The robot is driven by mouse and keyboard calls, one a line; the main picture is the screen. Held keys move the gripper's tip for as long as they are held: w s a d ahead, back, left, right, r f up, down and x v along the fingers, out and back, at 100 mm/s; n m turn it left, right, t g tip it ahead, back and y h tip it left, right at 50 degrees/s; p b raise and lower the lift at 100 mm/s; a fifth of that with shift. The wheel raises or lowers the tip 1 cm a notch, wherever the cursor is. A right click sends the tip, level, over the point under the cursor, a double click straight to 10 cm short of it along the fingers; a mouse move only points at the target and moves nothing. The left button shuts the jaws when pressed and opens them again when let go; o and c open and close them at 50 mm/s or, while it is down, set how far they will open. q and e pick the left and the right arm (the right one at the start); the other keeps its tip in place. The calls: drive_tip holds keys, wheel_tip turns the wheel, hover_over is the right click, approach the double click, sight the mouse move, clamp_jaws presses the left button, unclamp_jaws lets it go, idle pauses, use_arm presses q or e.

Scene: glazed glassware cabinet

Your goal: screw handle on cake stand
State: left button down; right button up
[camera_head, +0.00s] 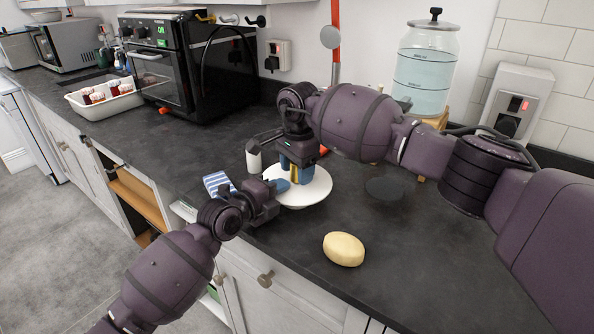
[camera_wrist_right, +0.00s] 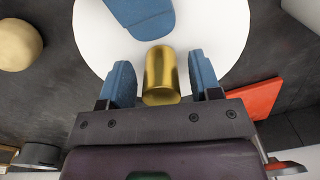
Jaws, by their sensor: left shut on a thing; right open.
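The white cake stand (camera_head: 313,190) is on the dark counter, its round top facing up. Its top also fills the upper part of the right wrist view (camera_wrist_right: 215,38). My right gripper (camera_head: 298,174) is above the plate, open, with one blue finger on each side of the handle and gaps between. My left gripper (camera_head: 279,186) is shut on the plate's near-left rim, one blue finger lying over the top. The handle's lower end and the stand's foot are hidden.
A pale yellow rounded object (camera_head: 343,249) lies near the counter's front edge. A striped cloth (camera_head: 217,183) and a small white container (camera_head: 253,157) are left of the stand. A water dispenser (camera_head: 425,72) and black oven (camera_head: 165,62) stand behind. The right counter is mostly free.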

use_arm(q)
drive_tip(key=shift+f, duration=0.4)
use_arm(e)
drive_tip(key=shift+r, duration=1.9)
drive_tip(key=shift+c, duration=0.5)
drive_tip(key=shift+s+r+n, duration=0.1)
drive_tip(key=shift+r+n, duration=1.6)
drive_tip(key=shift+r, duration=0.05)
drive_tip(key=shift+f, duration=0.1)
drive_tip(key=shift+f, duration=3.95)
